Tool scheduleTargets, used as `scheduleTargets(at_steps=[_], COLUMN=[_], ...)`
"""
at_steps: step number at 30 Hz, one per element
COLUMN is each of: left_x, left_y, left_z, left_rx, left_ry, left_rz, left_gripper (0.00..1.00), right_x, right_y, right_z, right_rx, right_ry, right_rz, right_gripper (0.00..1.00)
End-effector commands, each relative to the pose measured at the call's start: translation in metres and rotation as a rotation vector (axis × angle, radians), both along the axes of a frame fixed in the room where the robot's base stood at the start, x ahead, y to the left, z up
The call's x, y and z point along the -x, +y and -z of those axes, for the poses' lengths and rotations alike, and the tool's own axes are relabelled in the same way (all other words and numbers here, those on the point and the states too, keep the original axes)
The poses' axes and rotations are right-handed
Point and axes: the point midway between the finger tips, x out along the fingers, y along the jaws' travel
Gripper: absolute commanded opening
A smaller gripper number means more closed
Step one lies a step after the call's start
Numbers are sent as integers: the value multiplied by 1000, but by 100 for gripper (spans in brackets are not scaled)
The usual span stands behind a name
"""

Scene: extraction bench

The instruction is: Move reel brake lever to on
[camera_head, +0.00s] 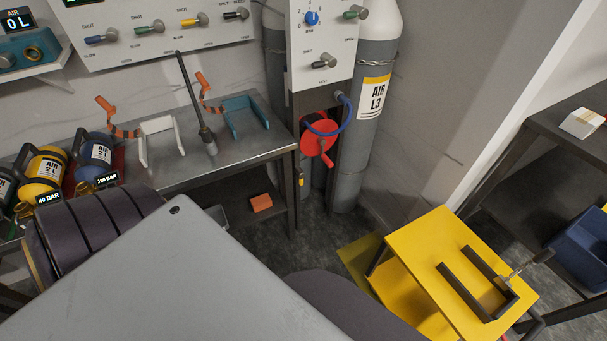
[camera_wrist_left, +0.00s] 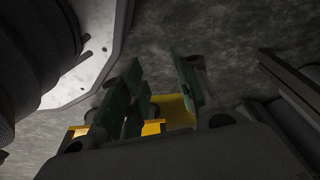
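The red hose reel (camera_head: 313,140) shows in the head view beside the grey AIR L3 cylinder (camera_head: 366,120), with a blue hose around it. A small yellow-tipped piece (camera_head: 300,181) hangs just below and left of the reel; I cannot tell for sure whether it is the brake lever. My left gripper (camera_wrist_left: 160,92) shows in the wrist view with its dark green fingers apart and nothing between them. It points over the grey floor, with a yellow surface beyond. Neither gripper shows in the head view, so the left gripper is not seen near the reel.
A metal bench (camera_head: 225,160) on the left carries air bottles, a white bracket (camera_head: 161,140) and a blue bracket (camera_head: 246,117). A valve panel (camera_head: 160,28) hangs above. A yellow trolley (camera_head: 425,240) stands at the right. Some floor before the cylinders is clear.

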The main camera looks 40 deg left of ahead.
Motion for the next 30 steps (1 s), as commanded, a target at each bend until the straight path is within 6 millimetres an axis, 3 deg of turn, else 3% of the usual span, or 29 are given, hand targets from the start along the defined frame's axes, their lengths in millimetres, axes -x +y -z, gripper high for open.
scheduleTargets(at_steps=[15, 30], left_x=[-44, -75], left_y=[-6, -8], left_z=[-12, -34], left_rx=[1, -10], left_ry=[-29, -60], left_rz=[-4, 8], left_gripper=[32, 32], right_x=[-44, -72], right_y=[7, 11], right_z=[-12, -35], right_rx=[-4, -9], right_ry=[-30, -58], right_rz=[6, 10], right_gripper=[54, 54])
